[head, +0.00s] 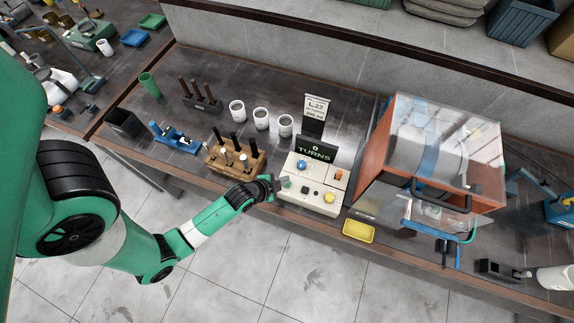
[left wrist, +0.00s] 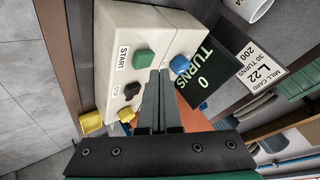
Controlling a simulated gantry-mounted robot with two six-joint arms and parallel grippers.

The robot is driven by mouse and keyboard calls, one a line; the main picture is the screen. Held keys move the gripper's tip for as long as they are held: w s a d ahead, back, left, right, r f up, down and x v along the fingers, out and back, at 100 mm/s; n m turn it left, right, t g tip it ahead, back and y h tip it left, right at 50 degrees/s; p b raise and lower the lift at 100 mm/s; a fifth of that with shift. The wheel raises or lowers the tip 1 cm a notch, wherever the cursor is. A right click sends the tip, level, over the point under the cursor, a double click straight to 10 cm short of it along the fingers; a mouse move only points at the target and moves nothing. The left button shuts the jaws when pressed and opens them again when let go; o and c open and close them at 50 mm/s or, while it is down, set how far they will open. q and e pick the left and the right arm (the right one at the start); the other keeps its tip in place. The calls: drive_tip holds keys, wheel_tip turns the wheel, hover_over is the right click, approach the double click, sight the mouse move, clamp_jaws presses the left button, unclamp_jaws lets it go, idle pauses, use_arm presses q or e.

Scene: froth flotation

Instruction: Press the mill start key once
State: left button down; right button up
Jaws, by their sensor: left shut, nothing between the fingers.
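The cream control box (head: 312,200) stands on the bench near its front edge. Its green START key (left wrist: 144,59) is at the upper middle in the left wrist view, beside the START label (left wrist: 123,56). A dark STOP key (left wrist: 132,90) sits below it. The TURNS display (left wrist: 212,76) reads 0. My left gripper (head: 278,184) is at the box's left side, over the green key's end. In the left wrist view its closed fingers (left wrist: 160,72) are empty, with tips close to the green key; contact cannot be told. My right gripper is not in view.
A blue knob (head: 302,165) and yellow knob (head: 329,198) are on the box. The mill with its clear cover (head: 445,125) stands to the right. A wooden tool rack (head: 237,160) and white cups (head: 261,118) are left. A yellow tray (head: 358,231) lies in front.

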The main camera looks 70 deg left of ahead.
use_arm(q)
drive_tip(key=shift+f, duration=0.45)
drive_tip(key=shift+f+b, duration=0.55)
drive_tip(key=shift+b, duration=0.1)
idle(0.6)
drive_tip(key=shift+r+p, duration=1)
drive_tip(key=shift+p, duration=0.05)
wheel_tip(320, 180, up, 5)
drive_tip(key=p, duration=0.5)
